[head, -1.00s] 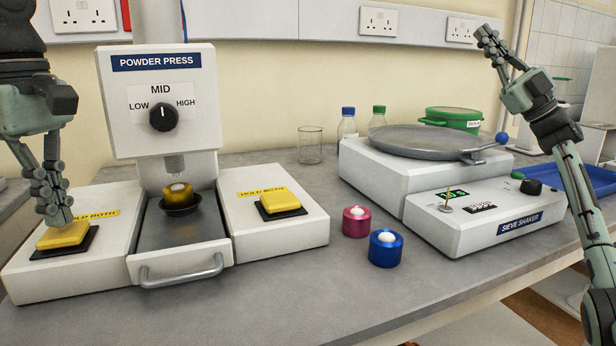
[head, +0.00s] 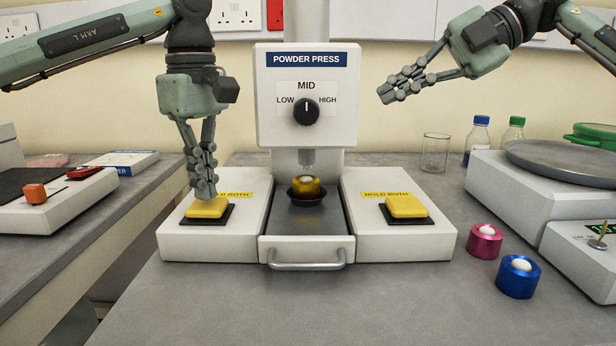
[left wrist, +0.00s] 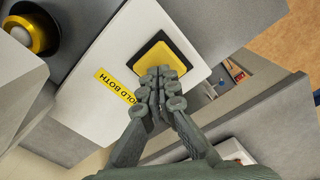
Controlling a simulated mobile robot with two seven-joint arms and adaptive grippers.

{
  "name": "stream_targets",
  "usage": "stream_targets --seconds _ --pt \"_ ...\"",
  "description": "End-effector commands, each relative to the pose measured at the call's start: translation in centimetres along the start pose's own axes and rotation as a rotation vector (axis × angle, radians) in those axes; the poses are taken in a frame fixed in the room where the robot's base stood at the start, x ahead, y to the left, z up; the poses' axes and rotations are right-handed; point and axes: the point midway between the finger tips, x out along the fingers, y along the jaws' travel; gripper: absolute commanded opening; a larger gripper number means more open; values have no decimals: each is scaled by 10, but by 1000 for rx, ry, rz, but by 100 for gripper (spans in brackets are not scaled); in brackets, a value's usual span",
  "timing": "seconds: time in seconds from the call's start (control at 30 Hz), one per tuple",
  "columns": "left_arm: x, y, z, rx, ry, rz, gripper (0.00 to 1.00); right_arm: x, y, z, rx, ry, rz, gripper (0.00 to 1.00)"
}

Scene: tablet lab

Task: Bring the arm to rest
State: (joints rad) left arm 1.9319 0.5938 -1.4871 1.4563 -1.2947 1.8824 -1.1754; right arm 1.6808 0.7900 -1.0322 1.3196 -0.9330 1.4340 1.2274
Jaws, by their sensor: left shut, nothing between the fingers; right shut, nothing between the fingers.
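My left gripper (head: 204,190) is shut and empty, pointing down at the left yellow button (head: 207,207) of the powder press (head: 305,95). Its fingertips are at or just above the button; I cannot tell whether they touch. In the left wrist view the closed fingers (left wrist: 162,75) overlap the near edge of the yellow button (left wrist: 160,57). My right gripper (head: 384,94) is shut and empty, raised in the air to the right of the press head, pointing left and slightly down.
The right yellow button (head: 407,206) is uncovered. A yellow-topped die (head: 306,186) sits in the press. A pink pot (head: 485,241) and a blue pot (head: 518,277) stand right of it, near the sieve shaker (head: 590,240). A second bench with an orange-knobbed device (head: 35,193) is at left.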

Motion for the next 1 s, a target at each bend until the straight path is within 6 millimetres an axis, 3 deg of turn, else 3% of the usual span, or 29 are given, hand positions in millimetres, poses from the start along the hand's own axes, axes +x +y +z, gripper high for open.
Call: stream_targets --seconds 0.1,0.17,0.4,0.6,1.0 --pt "0 0 0 0 0 0 0 33 -28 -12 -22 -76 -318 0" --pt "0 0 0 0 0 0 0 39 -43 -14 -24 -123 -469 0" --pt "0 0 0 0 0 0 0 25 -79 -17 -1 -305 -874 0" --pt "0 0 0 0 0 0 0 19 -90 -14 12 -354 -958 0" --pt "0 0 0 0 0 0 0 41 -123 -3 13 -350 -955 0"
